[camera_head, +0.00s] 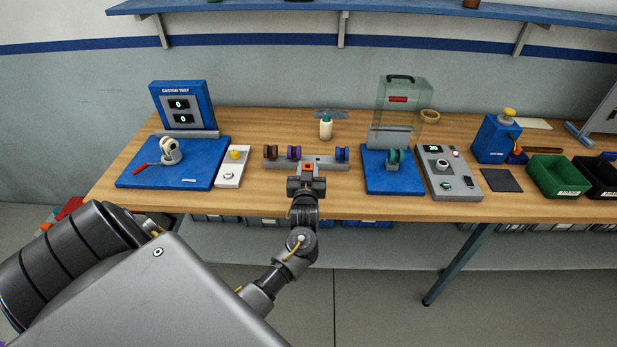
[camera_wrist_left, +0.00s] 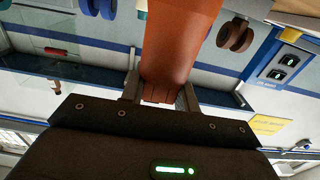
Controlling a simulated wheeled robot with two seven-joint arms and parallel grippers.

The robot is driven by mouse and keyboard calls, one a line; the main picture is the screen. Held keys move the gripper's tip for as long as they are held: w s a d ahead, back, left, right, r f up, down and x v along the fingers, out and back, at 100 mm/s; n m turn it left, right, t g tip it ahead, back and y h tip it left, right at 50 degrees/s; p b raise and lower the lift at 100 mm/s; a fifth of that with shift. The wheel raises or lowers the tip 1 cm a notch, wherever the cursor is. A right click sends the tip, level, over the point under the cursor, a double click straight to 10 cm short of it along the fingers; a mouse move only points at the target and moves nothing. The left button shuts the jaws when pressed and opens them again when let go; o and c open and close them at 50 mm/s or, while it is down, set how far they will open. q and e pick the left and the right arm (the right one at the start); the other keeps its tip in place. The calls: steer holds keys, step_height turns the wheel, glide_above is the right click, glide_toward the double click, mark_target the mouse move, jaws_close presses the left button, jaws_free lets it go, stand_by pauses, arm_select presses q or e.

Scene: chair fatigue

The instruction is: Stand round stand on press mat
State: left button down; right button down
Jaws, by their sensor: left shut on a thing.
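A tan round ring (camera_head: 429,116), which looks like the round stand, is at the back of the bench, right beside the clear guard. A dark flat mat (camera_head: 502,180), which looks like the press mat, lies bare in front of the blue press (camera_head: 496,138). My left gripper (camera_head: 306,176) is at the front of the grey caster rack, well left of both. It is shut on an orange piece (camera_head: 308,167), which fills the middle of the left wrist view (camera_wrist_left: 168,45). My right gripper is not in view.
The grey rack (camera_head: 325,163) holds brown, purple and blue casters; a brown caster (camera_wrist_left: 237,35) shows in the left wrist view. A control box (camera_head: 448,172) stands left of the mat, a green bin (camera_head: 558,177) right of it. A white bottle (camera_head: 326,128) stands behind the rack.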

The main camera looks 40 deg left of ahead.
arm_select(q)
steer(key=f+b, duration=0.3)
steer(key=shift+w+a+f, duration=0.1)
steer(key=shift+w+f, duration=0.2)
steer(key=shift+w, duration=0.05)
steer(key=shift+r, duration=0.1)
steer(key=shift+s, duration=0.1)
steer(key=shift+f, duration=0.2)
steer(key=c, duration=1)
jaws_free()
steer(key=shift+c, duration=0.2)
